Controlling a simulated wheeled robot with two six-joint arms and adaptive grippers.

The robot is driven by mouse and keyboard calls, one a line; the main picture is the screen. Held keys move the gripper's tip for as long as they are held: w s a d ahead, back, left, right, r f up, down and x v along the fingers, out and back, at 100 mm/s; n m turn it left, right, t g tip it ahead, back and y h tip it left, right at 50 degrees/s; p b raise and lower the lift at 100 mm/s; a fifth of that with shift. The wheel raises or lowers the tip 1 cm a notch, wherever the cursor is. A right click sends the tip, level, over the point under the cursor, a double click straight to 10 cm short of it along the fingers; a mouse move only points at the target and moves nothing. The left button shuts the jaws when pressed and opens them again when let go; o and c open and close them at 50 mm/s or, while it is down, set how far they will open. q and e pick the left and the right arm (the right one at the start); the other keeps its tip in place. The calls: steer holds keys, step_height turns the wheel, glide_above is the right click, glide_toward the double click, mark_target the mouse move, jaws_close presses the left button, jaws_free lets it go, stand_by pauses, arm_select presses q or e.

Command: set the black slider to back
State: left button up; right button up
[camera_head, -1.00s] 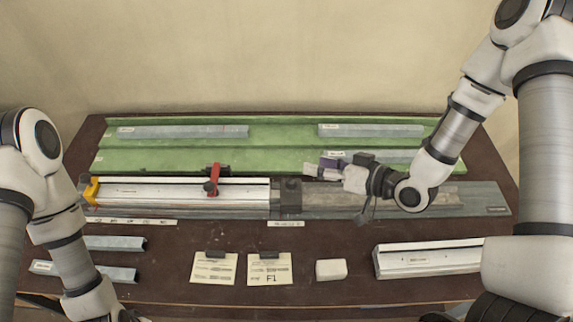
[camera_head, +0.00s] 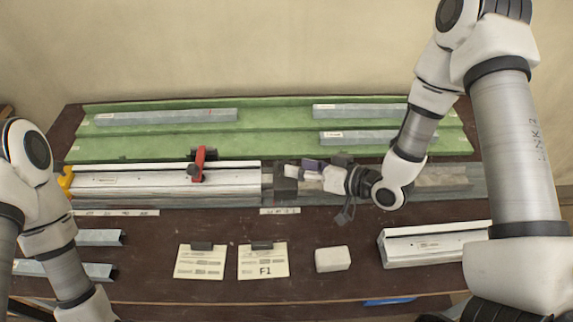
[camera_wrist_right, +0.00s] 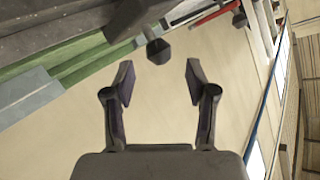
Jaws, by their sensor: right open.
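The black slider (camera_head: 286,187) is a dark block on the grey rail, just right of the white profile's end. My right gripper (camera_head: 302,169) is open and empty, with its fingertips just behind and above the slider; I cannot tell whether they touch it. In the right wrist view, the open fingers (camera_wrist_right: 157,82) have a gap between them, and a dark knob (camera_wrist_right: 158,51) shows beyond the gap, apparently part of the slider. My left arm is at the left edge, its gripper out of view.
A red clamp lever (camera_head: 198,164) stands on the white profile (camera_head: 130,182), with a yellow end stop (camera_head: 66,182) at its left. Behind is a green shelf (camera_head: 270,143) with grey bars. In front lie two cards, a white block (camera_head: 332,259) and a pale profile (camera_head: 430,245).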

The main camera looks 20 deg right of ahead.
mark_target(285, 164)
steer(key=x, duration=0.5)
steer(key=shift+w+p, duration=0.15)
steer(key=shift+p, duration=0.15)
jaws_close()
steer(key=shift+d, duration=0.15)
